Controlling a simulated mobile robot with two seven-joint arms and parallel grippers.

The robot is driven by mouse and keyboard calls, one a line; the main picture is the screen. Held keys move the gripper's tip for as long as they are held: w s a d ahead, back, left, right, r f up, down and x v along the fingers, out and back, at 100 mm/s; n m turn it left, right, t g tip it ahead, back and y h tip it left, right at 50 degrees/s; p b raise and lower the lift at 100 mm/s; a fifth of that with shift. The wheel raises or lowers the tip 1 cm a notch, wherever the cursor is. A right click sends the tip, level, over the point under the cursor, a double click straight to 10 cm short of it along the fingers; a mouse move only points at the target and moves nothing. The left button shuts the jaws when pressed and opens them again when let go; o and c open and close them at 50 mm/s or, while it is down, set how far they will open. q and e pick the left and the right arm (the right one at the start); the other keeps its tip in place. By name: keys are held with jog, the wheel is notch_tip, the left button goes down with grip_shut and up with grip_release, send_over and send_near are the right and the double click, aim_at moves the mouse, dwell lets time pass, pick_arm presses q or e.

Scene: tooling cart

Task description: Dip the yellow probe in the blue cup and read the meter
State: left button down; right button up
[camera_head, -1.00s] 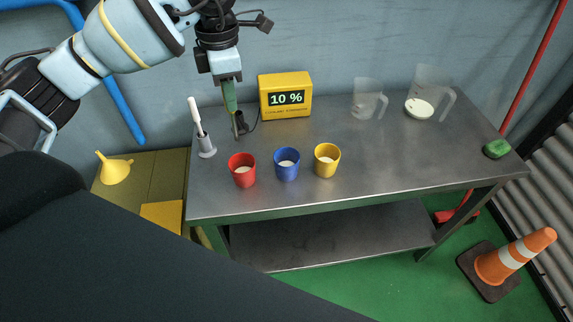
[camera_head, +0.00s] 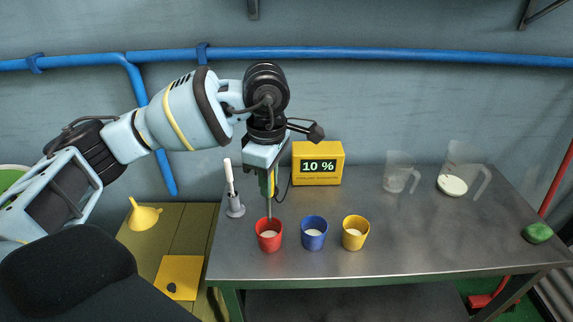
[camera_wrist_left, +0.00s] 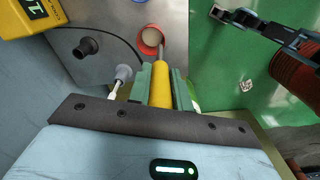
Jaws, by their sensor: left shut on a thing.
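My left gripper (camera_head: 267,186) is shut on the yellow probe (camera_wrist_left: 161,82) and holds it upright, with its thin grey shaft pointing down. The shaft's tip is at the rim of the red cup (camera_head: 269,243), which also shows in the left wrist view (camera_wrist_left: 151,50); I cannot tell whether it is above or inside the cup. The blue cup (camera_head: 314,241) stands just right of the red one, with pale contents. The yellow meter (camera_head: 317,176) stands behind the cups and reads 10 %.
A yellow cup (camera_head: 355,242) stands right of the blue cup. A grey holder with a white-handled tool (camera_head: 235,208) stands left of the red cup. An empty black holder (camera_wrist_left: 87,46) is near the meter. Clear jugs (camera_head: 398,178) and a green sponge (camera_head: 537,233) are farther right; the table's middle right is clear.

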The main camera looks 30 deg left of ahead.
pick_arm(q)
jog(key=s+d+f+m, duration=0.6)
jog(key=s+f+m, duration=0.2)
jog(key=m, duration=1.2)
jog(key=shift+s+d, duration=0.2)
jog(key=shift+s, duration=0.25)
jog(key=shift+f, duration=0.1)
